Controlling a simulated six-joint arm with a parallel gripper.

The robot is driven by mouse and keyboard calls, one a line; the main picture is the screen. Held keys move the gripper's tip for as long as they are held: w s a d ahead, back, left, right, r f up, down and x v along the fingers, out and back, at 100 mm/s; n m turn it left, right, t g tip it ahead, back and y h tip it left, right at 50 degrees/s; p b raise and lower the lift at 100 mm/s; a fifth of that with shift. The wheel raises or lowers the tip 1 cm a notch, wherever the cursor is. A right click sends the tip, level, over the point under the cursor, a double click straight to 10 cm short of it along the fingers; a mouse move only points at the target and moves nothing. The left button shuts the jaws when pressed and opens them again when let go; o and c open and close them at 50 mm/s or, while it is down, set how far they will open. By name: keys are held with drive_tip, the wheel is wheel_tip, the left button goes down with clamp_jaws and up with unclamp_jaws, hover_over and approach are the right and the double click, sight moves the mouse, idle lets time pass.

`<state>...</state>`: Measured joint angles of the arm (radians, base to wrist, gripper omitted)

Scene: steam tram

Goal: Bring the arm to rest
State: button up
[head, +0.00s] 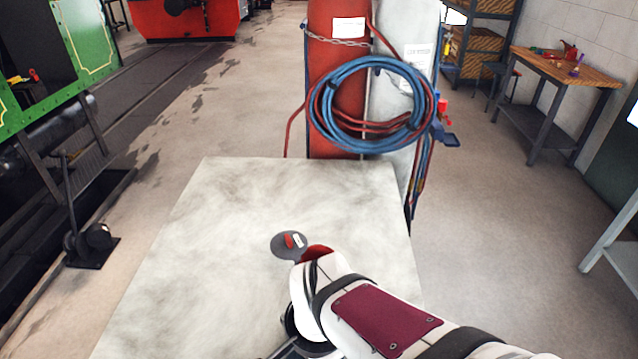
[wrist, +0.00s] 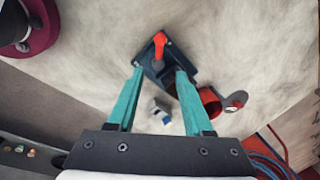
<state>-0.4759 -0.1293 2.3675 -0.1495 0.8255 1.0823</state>
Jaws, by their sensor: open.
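My gripper (wrist: 160,70) shows in the wrist view as two teal fingers, spread apart with nothing held between them. Past the fingertips is a dark blue block (wrist: 152,72) with an orange-red handle-like part (wrist: 159,44) on the white tabletop. How far the fingertips are above it I cannot tell. In the head view my white arm (head: 345,300) reaches over the table from the lower right and hides the dark blue block; the fingers cannot be made out there.
The white tabletop (head: 230,215) has bare room at left and back. A grey disc (head: 279,247) with a red piece, and a red round thing (head: 318,252), lie beside my arm. A small white-and-blue object (wrist: 160,112) is below the fingers. Gas cylinders with hoses (head: 337,95) stand behind the table.

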drive_tip(key=v, duration=0.3)
drive_tip(key=shift+r, duration=0.3)
drive_tip(key=s+d+n+g, duration=0.2)
drive_tip(key=s+d+n, duration=0.2)
drive_tip(key=s+d, duration=0.5)
drive_tip(key=shift+s+d+f, duration=0.3)
drive_tip(key=shift+s+f, duration=0.1)
drive_tip(key=shift+s, duration=0.35)
